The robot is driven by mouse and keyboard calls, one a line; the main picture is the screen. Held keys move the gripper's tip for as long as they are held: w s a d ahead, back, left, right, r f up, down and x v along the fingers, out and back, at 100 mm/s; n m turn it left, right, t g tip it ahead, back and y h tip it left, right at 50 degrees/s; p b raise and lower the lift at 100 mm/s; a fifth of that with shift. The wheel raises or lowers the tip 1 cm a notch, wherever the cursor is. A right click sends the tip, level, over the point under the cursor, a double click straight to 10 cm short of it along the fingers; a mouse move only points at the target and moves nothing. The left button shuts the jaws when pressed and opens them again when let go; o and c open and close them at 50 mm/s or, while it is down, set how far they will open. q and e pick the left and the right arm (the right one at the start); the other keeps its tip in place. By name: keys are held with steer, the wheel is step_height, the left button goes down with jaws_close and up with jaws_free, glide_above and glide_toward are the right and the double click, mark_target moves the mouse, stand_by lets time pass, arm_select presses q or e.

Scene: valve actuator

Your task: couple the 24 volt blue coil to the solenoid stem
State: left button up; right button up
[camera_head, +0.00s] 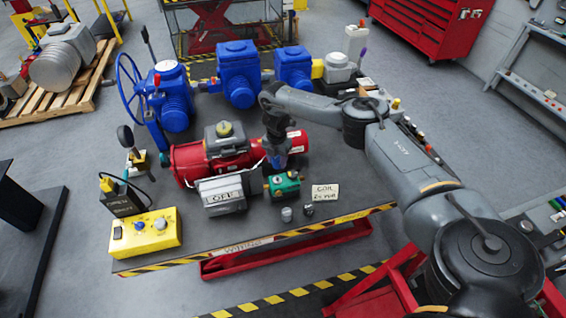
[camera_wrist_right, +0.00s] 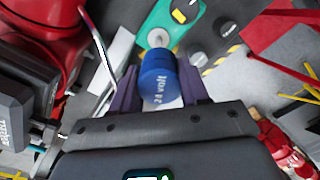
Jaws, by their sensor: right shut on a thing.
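The blue coil (camera_wrist_right: 158,80), printed "24 volt", is between the purple fingers of my right gripper (camera_wrist_right: 160,90) in the right wrist view. The gripper is shut on it. The green solenoid valve (camera_wrist_right: 178,18) lies just beyond the coil, with its light metal stem (camera_wrist_right: 160,38) at the coil's far end. I cannot tell whether the coil and stem touch. In the head view my right gripper (camera_head: 277,158) points down over the table, just above and behind the green valve (camera_head: 284,184). The coil is hard to make out there. My left gripper is not in view.
A red actuator (camera_head: 188,162) with a grey box (camera_head: 221,193) stands close left of the gripper. A label card (camera_head: 325,192) and two small grey cylinders (camera_head: 286,214) (camera_head: 309,208) sit near the table's front. A yellow control box (camera_head: 146,233) is at the front left.

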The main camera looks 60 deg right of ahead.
steer(key=shift+w+a, duration=0.1)
steer(key=shift+r, duration=0.15)
stand_by(0.3)
steer(key=shift+p, duration=0.3)
steer(key=shift+f+b, duration=1.15)
steer(key=shift+f, duration=0.55)
steer(key=shift+f+b, duration=0.9)
steer(key=shift+f, duration=0.4)
steer(key=shift+p, duration=0.35)
